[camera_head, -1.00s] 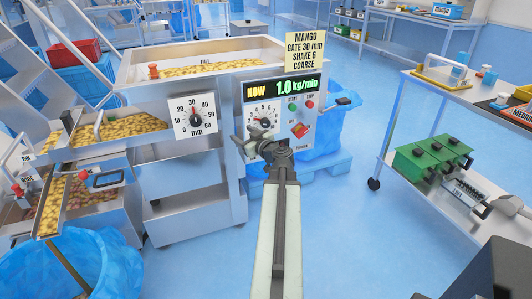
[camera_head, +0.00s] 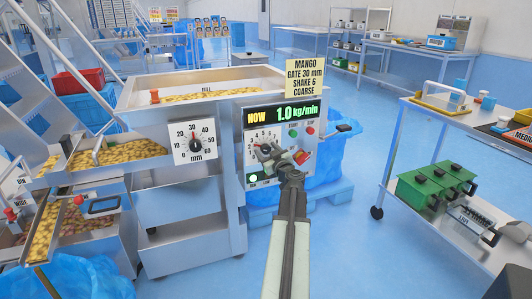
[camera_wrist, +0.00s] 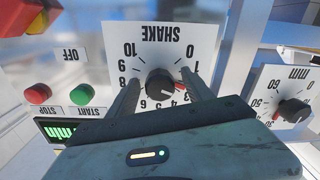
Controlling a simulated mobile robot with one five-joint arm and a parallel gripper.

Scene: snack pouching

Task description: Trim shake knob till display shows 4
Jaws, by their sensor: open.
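The shake knob (camera_wrist: 160,84) is a round dark knob on a white dial numbered 0 to 10, upside down in the wrist view. My gripper (camera_wrist: 160,88) is open, with one finger on each side of the knob; contact cannot be told. In the head view my gripper (camera_head: 268,152) covers part of the shake dial (camera_head: 252,138). The display (camera_head: 283,114) reads NOW 1.0 kg/min.
The gate dial (camera_head: 195,141) stands left of the panel, near 30 mm. Start (camera_wrist: 82,95) and stop (camera_wrist: 38,94) buttons sit beside the shake dial. A yellow card (camera_head: 308,77) reads MANGO, GATE 30 mm, SHAKE 6, COARSE. A cart (camera_head: 465,130) stands right, with clear floor between.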

